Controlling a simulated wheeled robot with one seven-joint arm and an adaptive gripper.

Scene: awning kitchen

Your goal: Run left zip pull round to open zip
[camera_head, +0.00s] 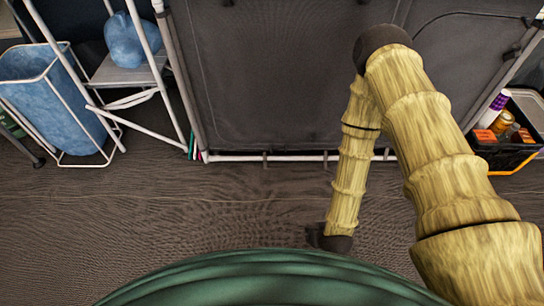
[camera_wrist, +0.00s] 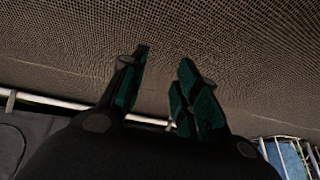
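I cannot make out a zip pull in either view. A large dark fabric panel (camera_head: 290,75) fills the upper middle of the head view, in a pale frame. A thin dark curved line (camera_head: 450,14) runs across its upper right; I cannot tell whether it is a zip. My gripper (camera_wrist: 164,56) is open and empty in the wrist view, its two green-and-black fingers apart over the brown woven floor (camera_wrist: 220,40). In the head view my arm reaches down in front of the panel, and the fingers cannot be made out.
A white bar (camera_head: 270,157) runs along the panel's lower edge. A blue bin (camera_head: 58,110) in a white frame and a shelf (camera_head: 125,72) with a blue rounded object (camera_head: 131,38) stand at left. A black crate (camera_head: 510,152) of goods is at right. The floor (camera_head: 200,210) between is clear.

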